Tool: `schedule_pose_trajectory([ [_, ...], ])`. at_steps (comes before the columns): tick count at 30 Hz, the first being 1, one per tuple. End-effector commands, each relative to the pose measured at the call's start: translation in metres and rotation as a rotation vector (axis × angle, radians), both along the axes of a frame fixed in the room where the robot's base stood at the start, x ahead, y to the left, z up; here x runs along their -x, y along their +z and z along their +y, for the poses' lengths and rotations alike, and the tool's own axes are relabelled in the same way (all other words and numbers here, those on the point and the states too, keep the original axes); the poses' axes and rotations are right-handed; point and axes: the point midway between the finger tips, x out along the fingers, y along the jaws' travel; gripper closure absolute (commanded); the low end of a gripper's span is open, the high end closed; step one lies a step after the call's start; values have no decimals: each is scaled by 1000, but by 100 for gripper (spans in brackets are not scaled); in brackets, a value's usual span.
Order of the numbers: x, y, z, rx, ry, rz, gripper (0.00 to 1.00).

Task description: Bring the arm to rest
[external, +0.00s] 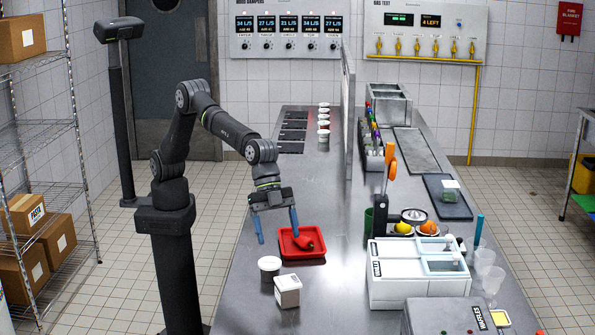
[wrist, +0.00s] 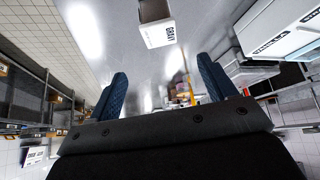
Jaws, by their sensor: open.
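My gripper (external: 277,225) is open, with its blue fingers spread above the steel counter (external: 312,205). Nothing shows between the fingers. In the external view the fingers are over the left edge of a red tray (external: 287,251), which has a red item (external: 305,242) in it; whether they touch the tray cannot be told. In the wrist view the blue fingers (wrist: 163,80) are apart, and a white labelled container (wrist: 157,33) shows beyond them at the top. My arm is bent and reaches out over the counter.
A white round tub (external: 269,264) and a white square container (external: 287,292) stand in front of the tray. A white two-bin unit (external: 400,285) stands to the right. An upright panel (external: 347,110) divides the counter. Shelving with boxes (external: 25,215) is at the left.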

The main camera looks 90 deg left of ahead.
Motion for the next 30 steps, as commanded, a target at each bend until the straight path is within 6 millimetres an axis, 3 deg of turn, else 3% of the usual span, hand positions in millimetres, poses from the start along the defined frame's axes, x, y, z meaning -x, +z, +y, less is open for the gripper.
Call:
schedule_pose_trajectory([
  [5, -4, -15, -8, -2, -1, 2, 23],
  [23, -27, -101, -58, -1, -1, 0, 23],
  [30, -27, -71, -58, 1, 0, 0, 23],
])
